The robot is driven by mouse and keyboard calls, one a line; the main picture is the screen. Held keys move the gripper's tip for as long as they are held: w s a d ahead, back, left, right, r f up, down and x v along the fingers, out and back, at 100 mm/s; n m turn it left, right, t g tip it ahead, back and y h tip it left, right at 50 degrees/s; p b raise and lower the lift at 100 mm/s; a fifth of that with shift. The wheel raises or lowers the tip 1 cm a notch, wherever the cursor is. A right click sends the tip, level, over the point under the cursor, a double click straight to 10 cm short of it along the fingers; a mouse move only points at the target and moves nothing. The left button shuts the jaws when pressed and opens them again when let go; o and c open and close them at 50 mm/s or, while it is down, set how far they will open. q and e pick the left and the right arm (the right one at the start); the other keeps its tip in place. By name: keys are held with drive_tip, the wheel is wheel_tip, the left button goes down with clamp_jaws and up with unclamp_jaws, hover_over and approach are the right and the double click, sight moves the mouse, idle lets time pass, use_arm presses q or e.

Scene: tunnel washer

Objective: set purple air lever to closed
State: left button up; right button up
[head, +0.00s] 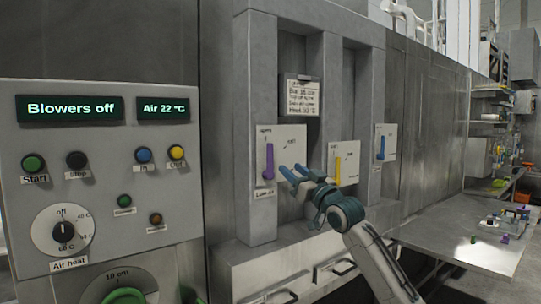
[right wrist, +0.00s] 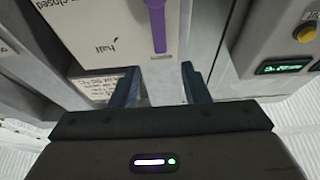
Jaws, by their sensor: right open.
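The purple lever (head: 268,162) stands upright on a white plate (head: 292,150) in the grey panel frame. In the right wrist view the lever (right wrist: 157,22) hangs from the top edge, beyond and between my fingertips. The plate there carries the words "half" and "closed", turned round. My right gripper (head: 290,173) is open just right of the lever's lower end in the head view. In the right wrist view its jaws (right wrist: 158,78) are apart with nothing between them. I see no contact with the lever. My left gripper is not in view.
A yellow lever (head: 337,171) and a blue lever (head: 381,147) are on plates to the right. A control box (head: 100,190) with buttons and a dial stands at left. A notice (head: 301,97) hangs above. A metal table (head: 465,246) is at lower right.

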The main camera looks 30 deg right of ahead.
sight(271, 153)
drive_tip(key=p+x, duration=0.4)
drive_tip(key=x, duration=0.5)
drive_tip(key=shift+w+p, duration=0.35)
drive_tip(key=shift+w, duration=0.45)
clamp_jaws()
